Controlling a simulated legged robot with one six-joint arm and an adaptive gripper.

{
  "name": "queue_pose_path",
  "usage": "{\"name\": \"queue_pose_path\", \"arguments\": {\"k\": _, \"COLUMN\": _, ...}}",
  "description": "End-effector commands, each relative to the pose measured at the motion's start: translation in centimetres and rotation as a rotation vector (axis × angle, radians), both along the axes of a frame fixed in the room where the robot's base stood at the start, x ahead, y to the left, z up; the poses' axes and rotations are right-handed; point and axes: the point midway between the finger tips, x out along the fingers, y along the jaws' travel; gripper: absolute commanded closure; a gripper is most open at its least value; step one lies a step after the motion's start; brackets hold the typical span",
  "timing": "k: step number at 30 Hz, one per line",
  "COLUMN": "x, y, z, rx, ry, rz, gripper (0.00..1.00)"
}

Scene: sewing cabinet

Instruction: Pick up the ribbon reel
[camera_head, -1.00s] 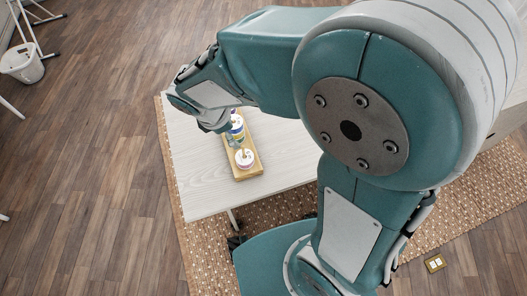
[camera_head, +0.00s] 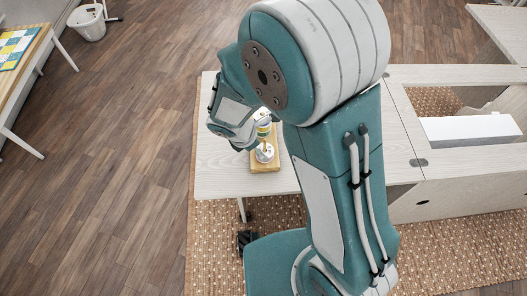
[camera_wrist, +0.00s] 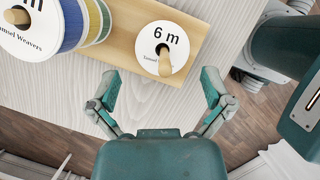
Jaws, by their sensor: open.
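A white-faced ribbon reel (camera_wrist: 150,42) marked "6 m" sits on a wooden peg at the right part of a wooden stand (camera_wrist: 118,42). A larger stack of reels (camera_wrist: 60,22) with blue and yellow bands is on another peg to the left, cut off by the frame edge. In the head view the near reel (camera_head: 264,154) and the stand (camera_head: 265,167) are on the pale table. My gripper (camera_wrist: 160,76) is open and empty, its fingers spread just below the near reel in the wrist picture and apart from it. My arm hides part of the stand in the head view.
The pale table (camera_head: 225,178) is bare around the stand. A sewing cabinet with an opening and a white block (camera_head: 470,128) is on the right. A side table (camera_head: 35,30) with a patchwork piece and a white bucket (camera_head: 87,22) are far left.

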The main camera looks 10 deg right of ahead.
Motion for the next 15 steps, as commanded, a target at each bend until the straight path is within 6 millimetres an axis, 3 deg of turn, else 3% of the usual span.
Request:
{"name": "queue_pose_path", "arguments": {"k": 6, "x": 0.2, "y": -0.8, "z": -3.1, "rx": -0.003, "ry": 0.003, "rz": -0.002, "gripper": 0.0}}
{"name": "queue_pose_path", "arguments": {"k": 15, "x": 0.3, "y": -0.9, "z": -3.5, "rx": -0.002, "ry": 0.001, "rz": -0.002, "gripper": 0.0}}
